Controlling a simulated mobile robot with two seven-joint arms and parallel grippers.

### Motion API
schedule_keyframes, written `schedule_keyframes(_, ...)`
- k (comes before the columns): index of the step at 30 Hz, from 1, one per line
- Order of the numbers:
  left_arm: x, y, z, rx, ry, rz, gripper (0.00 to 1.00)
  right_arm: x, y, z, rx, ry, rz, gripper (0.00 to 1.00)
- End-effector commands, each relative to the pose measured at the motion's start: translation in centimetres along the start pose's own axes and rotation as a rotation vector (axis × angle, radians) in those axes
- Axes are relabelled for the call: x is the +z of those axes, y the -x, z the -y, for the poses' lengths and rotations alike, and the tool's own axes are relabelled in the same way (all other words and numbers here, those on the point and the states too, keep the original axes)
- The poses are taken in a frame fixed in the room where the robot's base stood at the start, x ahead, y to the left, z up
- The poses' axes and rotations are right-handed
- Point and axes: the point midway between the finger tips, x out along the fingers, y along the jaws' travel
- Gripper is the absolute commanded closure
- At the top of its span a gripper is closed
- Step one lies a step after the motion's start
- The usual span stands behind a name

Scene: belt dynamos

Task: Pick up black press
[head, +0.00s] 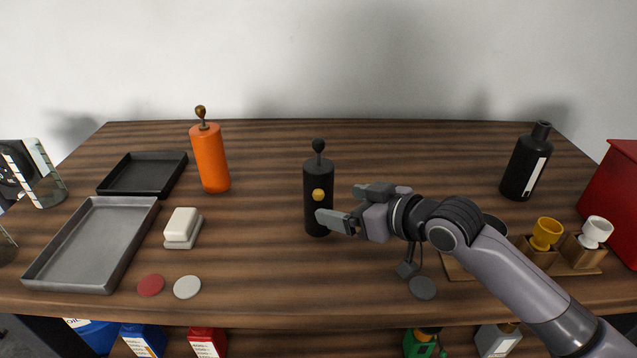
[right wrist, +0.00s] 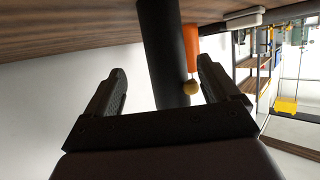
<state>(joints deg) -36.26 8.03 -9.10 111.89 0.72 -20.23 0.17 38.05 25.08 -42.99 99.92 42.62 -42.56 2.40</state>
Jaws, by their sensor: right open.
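The black press (head: 318,185) stands upright near the middle of the table, with a black knob on top and a yellow-orange ball on its front. My right gripper (head: 345,205) is open just right of the press, its jaws pointing left towards it. In the right wrist view the black press (right wrist: 165,50) shows between the two open fingers of my right gripper (right wrist: 160,88). Whether the fingers touch it I cannot tell. My left gripper is not in view.
An orange press (head: 210,158) stands to the left. A black tray (head: 145,190), a grey tray (head: 55,283) and a white block on a grey base (head: 182,228) lie left. A black bottle (head: 525,162), small cups (head: 546,233) and a red box (head: 615,205) are right.

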Motion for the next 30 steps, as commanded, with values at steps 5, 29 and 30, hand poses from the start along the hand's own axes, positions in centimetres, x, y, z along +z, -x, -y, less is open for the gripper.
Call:
schedule_keyframes(5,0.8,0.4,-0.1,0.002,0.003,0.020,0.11,-0.1,-1.1,0.1,-0.001,-0.002,0.000,0.11)
schedule_keyframes(29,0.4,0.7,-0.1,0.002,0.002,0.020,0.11,-0.2,-7.1,0.5,0.000,0.001,0.000,0.11)
schedule_keyframes(30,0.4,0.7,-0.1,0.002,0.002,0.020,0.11,-0.2,-7.1,0.5,0.000,0.001,0.000,0.11)
